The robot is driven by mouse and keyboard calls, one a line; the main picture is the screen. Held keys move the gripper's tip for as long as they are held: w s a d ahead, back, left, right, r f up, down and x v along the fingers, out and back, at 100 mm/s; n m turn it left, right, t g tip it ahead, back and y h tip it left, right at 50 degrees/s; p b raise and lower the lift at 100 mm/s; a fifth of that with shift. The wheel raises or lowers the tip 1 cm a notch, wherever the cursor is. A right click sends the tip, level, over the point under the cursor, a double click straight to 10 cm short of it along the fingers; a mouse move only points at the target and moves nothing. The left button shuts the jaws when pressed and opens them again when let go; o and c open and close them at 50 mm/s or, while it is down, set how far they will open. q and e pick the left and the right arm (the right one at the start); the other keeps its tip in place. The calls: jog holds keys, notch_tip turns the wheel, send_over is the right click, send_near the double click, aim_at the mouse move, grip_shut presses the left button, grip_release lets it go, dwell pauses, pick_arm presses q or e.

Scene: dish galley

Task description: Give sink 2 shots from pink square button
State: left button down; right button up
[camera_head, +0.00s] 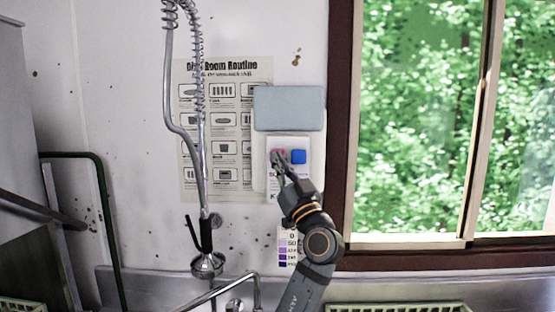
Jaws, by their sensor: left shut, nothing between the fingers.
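A white dispenser panel with a grey-blue top (289,108) is fixed to the wall. On its face are a pink button (276,154) at the left and a blue square button (298,157) at the right. My left gripper (279,162) is shut and empty, with its fingertips in front of the pink button and partly covering it. I cannot tell whether the fingertips touch the button. The sink's steel back edge (145,285) shows at the bottom; its basin is out of view. My right gripper is not in view.
A spring-hose sprayer (205,262) hangs left of the panel, with a faucet (235,290) below it. A routine poster (215,72) and a colour strip chart (287,249) are on the wall.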

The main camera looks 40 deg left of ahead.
pick_arm(q)
jog(key=shift+w+a+b, duration=0.4)
jog(key=shift+w+b, duration=0.1)
dwell(0.8)
jog(key=shift+s+d+f+b, duration=0.15)
jog(key=shift+s+d+b, duration=0.4)
jog(key=shift+s, duration=0.1)
jog(key=shift+s+d, duration=0.15)
jog(key=shift+s, duration=0.05)
jog(key=shift+b, duration=0.6)
